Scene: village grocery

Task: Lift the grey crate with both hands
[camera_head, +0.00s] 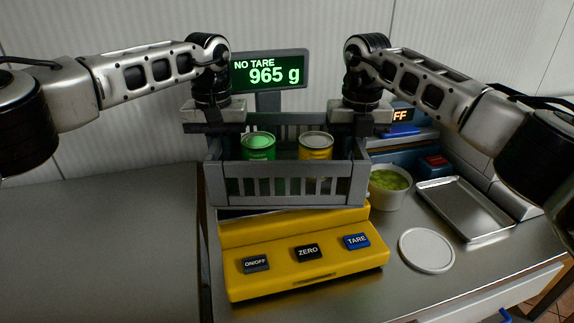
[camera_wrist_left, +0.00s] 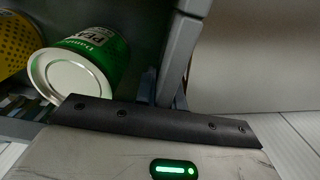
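The grey crate (camera_head: 285,185) sits upright over the yellow scale (camera_head: 300,232), whose display reads 965 g. In it stand a green can (camera_head: 258,147) and a yellow can (camera_head: 315,147). My left gripper (camera_head: 212,128) is at the top of the crate's left side, pointing down. My right gripper (camera_head: 361,128) is at the top of its right side in the same way. The fingertips are hidden, so I cannot tell whether they grip the walls. The left wrist view shows a grey crate wall (camera_wrist_left: 180,55) beside the green can (camera_wrist_left: 103,52).
The scale's display (camera_head: 268,70) stands behind the crate. To the right are a white tub with green contents (camera_head: 388,198), a round white lid (camera_head: 427,251) and a metal tray (camera_head: 465,208). A blue device (camera_head: 405,158) is behind them. The counter at left (camera_head: 100,240) is clear.

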